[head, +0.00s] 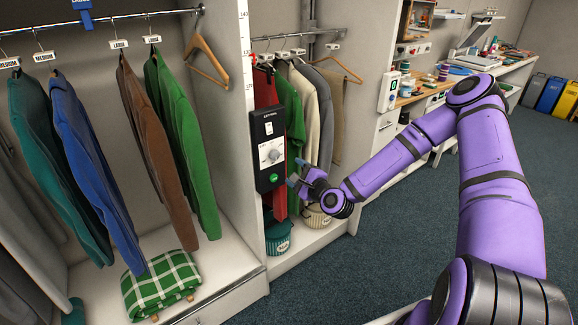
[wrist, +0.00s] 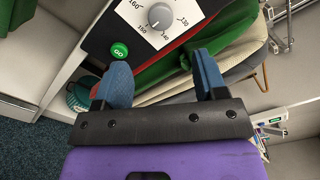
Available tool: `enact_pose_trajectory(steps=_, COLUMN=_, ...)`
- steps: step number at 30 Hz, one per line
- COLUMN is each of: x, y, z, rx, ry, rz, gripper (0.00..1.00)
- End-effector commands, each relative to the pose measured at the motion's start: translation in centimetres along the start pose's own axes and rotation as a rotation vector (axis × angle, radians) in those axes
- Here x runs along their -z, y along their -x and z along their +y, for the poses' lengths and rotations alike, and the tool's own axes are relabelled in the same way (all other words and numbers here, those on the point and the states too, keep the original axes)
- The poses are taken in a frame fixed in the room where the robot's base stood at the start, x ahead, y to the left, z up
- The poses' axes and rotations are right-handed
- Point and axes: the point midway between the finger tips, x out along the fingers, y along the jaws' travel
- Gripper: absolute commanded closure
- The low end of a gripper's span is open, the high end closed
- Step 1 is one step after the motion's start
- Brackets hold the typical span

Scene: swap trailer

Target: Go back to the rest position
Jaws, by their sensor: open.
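My purple arm reaches in from the right in the head view. I cannot tell whether the finger touches the panel.
Coats (head: 175,140) hang at left above a folded green checked blanket (head: 162,284). More garments (head: 305,105) hang behind my gripper, above two baskets (head: 278,238). A cluttered workbench (head: 425,90) stands at the back right. The blue carpet (head: 385,235) is open below my arm.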

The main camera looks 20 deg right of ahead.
Motion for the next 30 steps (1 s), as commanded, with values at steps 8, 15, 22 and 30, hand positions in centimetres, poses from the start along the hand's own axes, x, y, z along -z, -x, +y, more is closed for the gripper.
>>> enact_pose_trajectory(steps=8, x=-0.5, y=-0.1, z=0.0, rx=-0.048, ry=0.063, rz=-0.014, gripper=0.35)
enact_pose_trajectory(steps=15, x=-2.1, y=0.2, z=-0.2, rx=-0.262, ry=0.355, rz=-0.069, gripper=0.35)
enact_pose_trajectory(steps=22, x=-3.2, y=1.4, z=-1.5, rx=-0.47, ry=0.654, rz=-0.106, gripper=0.35)
enact_pose_trajectory(steps=30, x=-4.4, y=3.6, z=-4.9, rx=-0.684, ry=0.971, rz=-0.122, gripper=0.35)
